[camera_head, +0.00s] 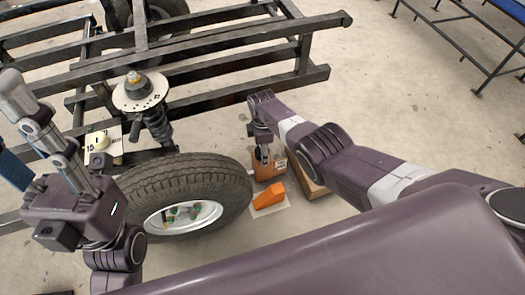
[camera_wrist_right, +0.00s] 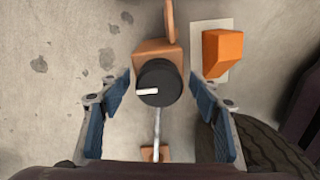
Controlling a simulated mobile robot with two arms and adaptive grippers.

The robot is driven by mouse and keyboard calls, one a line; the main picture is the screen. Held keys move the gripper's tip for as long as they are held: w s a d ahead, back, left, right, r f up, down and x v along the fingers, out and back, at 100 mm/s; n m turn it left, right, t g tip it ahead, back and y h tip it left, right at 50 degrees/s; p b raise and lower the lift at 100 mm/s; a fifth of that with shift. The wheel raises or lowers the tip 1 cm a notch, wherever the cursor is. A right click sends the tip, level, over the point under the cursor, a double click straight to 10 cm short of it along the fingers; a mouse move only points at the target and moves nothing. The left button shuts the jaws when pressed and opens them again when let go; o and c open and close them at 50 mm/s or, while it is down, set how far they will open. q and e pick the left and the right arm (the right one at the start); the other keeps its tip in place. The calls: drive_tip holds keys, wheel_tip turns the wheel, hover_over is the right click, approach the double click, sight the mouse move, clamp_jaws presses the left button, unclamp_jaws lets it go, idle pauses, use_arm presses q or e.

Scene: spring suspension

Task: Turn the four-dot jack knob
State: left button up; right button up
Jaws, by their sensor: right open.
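In the right wrist view a round black knob (camera_wrist_right: 158,78) with one white mark sits on the jack's brown body (camera_wrist_right: 150,47). No dots are readable on the knob. My right gripper (camera_wrist_right: 160,88) is open and points down at it. The knob shows between its two blue-padded fingers, with a gap on both sides. In the head view my right gripper (camera_head: 263,152) covers part of the jack. My left gripper (camera_head: 28,130) is at the far left, away from the jack; its opening is unclear.
An orange wedge (camera_head: 270,196) lies on a pale plate beside the jack. The tyre (camera_head: 185,172) is close by and also shows in the wrist view (camera_wrist_right: 262,145). A black frame (camera_head: 220,85) with a spring strut (camera_head: 157,125) stands behind. Open floor lies at the right.

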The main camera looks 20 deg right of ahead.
drive_tip(key=shift+r, duration=0.1)
drive_tip(key=shift+w+r, duration=0.1)
drive_tip(key=shift+r, duration=0.45)
wheel_tip(320, 180, up, 11)
idle(0.4)
drive_tip(key=shift+f, duration=0.1)
